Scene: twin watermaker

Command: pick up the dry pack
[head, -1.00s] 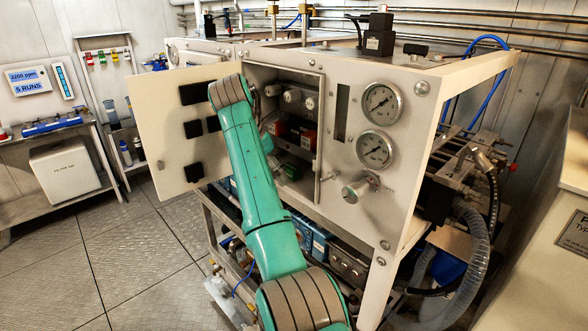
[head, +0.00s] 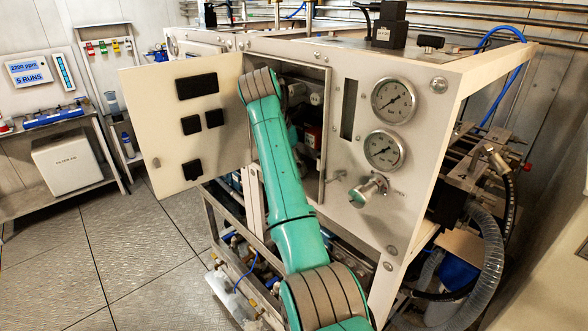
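My green arm reaches up to the open cabinet (head: 327,75) of the white machine, and its far end goes in at the left side of the opening. My gripper is hidden behind the arm inside the cabinet, so its fingers do not show. I cannot make out the dry pack for certain. Inside the cabinet a small red part (head: 312,136) shows right of the arm, below pale cylindrical fittings (head: 316,98).
The cabinet door (head: 185,125) stands open to the left, close beside my arm. Two gauges (head: 394,99) and a knob (head: 369,190) are on the front panel at right. A shelf with a white filter box (head: 75,163) stands at far left.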

